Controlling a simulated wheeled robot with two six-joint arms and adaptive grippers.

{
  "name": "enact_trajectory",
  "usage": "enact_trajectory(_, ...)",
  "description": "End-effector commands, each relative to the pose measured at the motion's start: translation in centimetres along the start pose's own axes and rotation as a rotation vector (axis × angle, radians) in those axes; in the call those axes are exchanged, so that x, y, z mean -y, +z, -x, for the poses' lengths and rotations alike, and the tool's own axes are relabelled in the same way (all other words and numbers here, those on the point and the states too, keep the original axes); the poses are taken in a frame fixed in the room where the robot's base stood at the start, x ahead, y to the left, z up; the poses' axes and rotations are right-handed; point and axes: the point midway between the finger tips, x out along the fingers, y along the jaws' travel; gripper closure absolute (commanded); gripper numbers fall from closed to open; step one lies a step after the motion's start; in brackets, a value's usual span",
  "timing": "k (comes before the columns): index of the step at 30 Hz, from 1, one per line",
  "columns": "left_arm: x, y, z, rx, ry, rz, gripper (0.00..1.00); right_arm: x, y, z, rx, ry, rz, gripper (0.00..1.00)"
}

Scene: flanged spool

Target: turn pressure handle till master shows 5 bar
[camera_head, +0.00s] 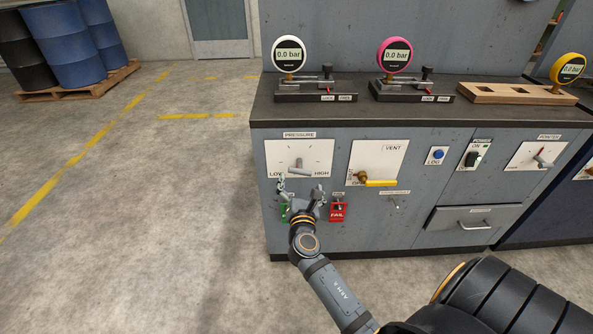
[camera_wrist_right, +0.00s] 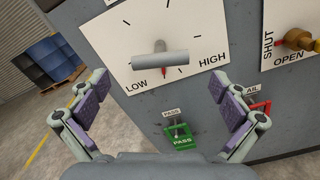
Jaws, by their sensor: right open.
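The pressure handle (camera_head: 299,172) is a grey bar on a white LOW–HIGH plate on the cabinet front. It also shows in the right wrist view (camera_wrist_right: 160,64), lying nearly level, with a small red mark below it. My right gripper (camera_head: 301,191) is open and empty, just below and in front of the plate. In the wrist view its fingers (camera_wrist_right: 160,92) stand wide apart on either side, below the handle and not touching it. My left gripper is out of view.
A vent plate with a yellow lever (camera_head: 380,183) is right of the pressure plate. Below hang a green PASS tag (camera_wrist_right: 183,142) and a red FAIL tag (camera_head: 337,213). A drawer (camera_head: 458,222) and a black switch (camera_head: 472,159) are further right.

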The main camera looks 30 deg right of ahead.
Motion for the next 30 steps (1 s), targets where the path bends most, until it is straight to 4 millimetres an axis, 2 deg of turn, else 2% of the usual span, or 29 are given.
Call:
enact_trajectory(3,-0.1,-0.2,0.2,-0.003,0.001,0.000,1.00,-0.1,0.0,-2.8,0.002,0.003,0.001,0.00)
enact_trajectory(9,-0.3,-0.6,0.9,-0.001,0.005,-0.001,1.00,0.0,-0.1,-6.1,-0.001,0.002,-0.001,0.00)
enact_trajectory(14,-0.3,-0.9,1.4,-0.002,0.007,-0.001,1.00,0.0,-0.1,-7.2,-0.003,0.001,-0.002,0.00)
enact_trajectory(21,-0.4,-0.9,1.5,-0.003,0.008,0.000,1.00,0.0,-0.1,-7.3,-0.003,0.001,-0.003,0.00)
enact_trajectory(30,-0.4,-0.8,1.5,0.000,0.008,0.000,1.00,0.0,-0.1,-7.3,-0.003,0.001,-0.003,0.39)
